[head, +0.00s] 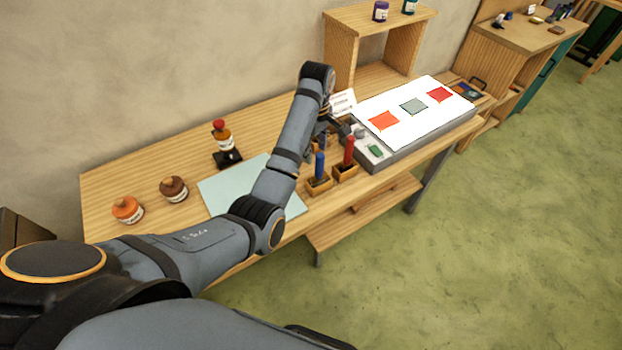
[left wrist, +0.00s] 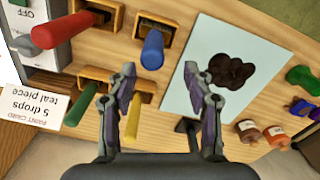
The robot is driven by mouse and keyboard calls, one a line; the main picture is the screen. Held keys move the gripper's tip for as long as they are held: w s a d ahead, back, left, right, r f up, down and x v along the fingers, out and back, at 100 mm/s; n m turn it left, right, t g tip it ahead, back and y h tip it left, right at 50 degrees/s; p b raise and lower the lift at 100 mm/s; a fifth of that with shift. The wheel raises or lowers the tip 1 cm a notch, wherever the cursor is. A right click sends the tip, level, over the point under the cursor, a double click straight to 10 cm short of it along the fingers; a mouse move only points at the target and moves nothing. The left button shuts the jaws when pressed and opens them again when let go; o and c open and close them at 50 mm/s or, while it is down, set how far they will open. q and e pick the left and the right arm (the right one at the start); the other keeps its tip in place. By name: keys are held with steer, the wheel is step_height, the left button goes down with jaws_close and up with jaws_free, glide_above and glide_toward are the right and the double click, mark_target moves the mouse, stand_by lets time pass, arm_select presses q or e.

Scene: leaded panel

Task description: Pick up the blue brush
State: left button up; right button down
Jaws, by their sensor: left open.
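The blue brush (head: 319,165) stands handle up in a small wooden holder near the table's front edge. In the left wrist view its blue handle (left wrist: 152,48) points toward the camera, just beyond the fingertips. My left gripper (left wrist: 160,75) is open and empty, its two fingers spread on either side below the blue handle in the picture. In the head view my left gripper (head: 335,130) is over the holders, partly hidden by its own arm. I cannot tell whether a finger touches the brush. My right gripper is not in view.
A red brush (head: 349,150) stands close beside the blue one. Green (left wrist: 80,104) and yellow (left wrist: 132,118) handles stand in neighbouring holders. A pale sheet (head: 225,190) with a dark patch (left wrist: 231,71) lies beside them. A light box (head: 400,108) and paint jars are also nearby.

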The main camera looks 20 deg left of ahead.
mark_target(320, 171)
arm_select(q)
steer(key=shift+d+f+b, duration=0.3)
steer(key=shift+f+b, duration=0.05)
steer(key=shift+f, duration=0.3)
steer(key=shift+d+f+b, duration=0.25)
steer(key=shift+f+b, duration=0.1)
steer(key=shift+f, duration=0.25)
steer(key=shift+w+d+f+p, duration=0.1)
steer(key=shift+d+f+p, duration=0.05)
steer(key=shift+f+p, duration=0.25)
steer(key=shift+w+d+f+p, duration=0.15)
steer(key=shift+f+p, duration=0.1)
steer(key=shift+f, duration=0.25)
steer(key=shift+a+f, duration=0.2)
steer(key=shift+a, duration=0.1)
steer(key=shift+s+a+f+p, duration=0.1)
steer(key=shift+s+f+p, duration=0.1)
steer(key=shift+f+p, duration=0.55)
steer(key=f, duration=0.2)
steer(key=shift+w+d+f, duration=0.1)
steer(key=shift+d+f, duration=0.25)
steer(key=shift+f, duration=0.5)
jaws_close()
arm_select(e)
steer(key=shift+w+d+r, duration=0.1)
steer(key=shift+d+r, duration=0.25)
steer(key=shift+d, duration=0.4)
